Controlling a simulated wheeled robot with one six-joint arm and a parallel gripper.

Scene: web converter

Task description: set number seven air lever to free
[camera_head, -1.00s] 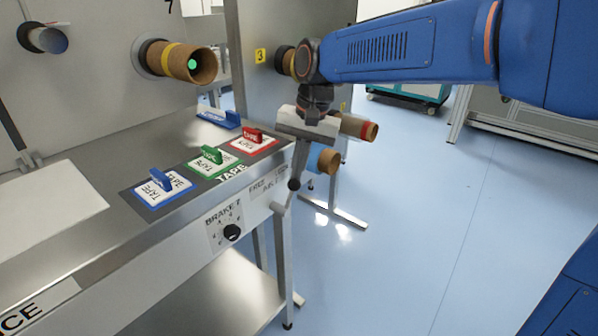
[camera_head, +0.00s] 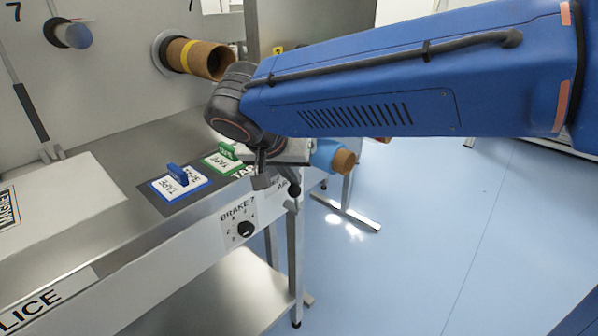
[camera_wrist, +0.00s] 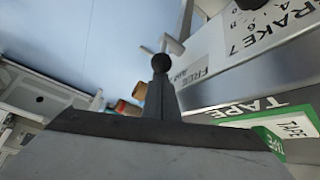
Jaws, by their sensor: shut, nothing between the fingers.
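The air lever has a black ball knob (camera_head: 294,190) at the right end of the machine's front panel, beside a partly covered FREE/AIR label (camera_head: 277,187). In the wrist view the black knob (camera_wrist: 161,62) shows just beyond my fingertips, with a pale bar behind it and the FREE label (camera_wrist: 196,72) to its right. My gripper (camera_head: 262,181) is shut and empty, pointing down left of the knob in the head view. I cannot tell whether it touches the lever. The lever's stem is mostly hidden, and its exact setting is unclear.
A BRAKE 7 dial (camera_head: 245,228) sits left of the lever. Blue (camera_head: 180,186) and green (camera_head: 222,160) tape pads lie on the ledge above. A cardboard core (camera_head: 200,58) sticks out above them. A blue-banded roll (camera_head: 332,157) is behind my gripper. Open floor lies right.

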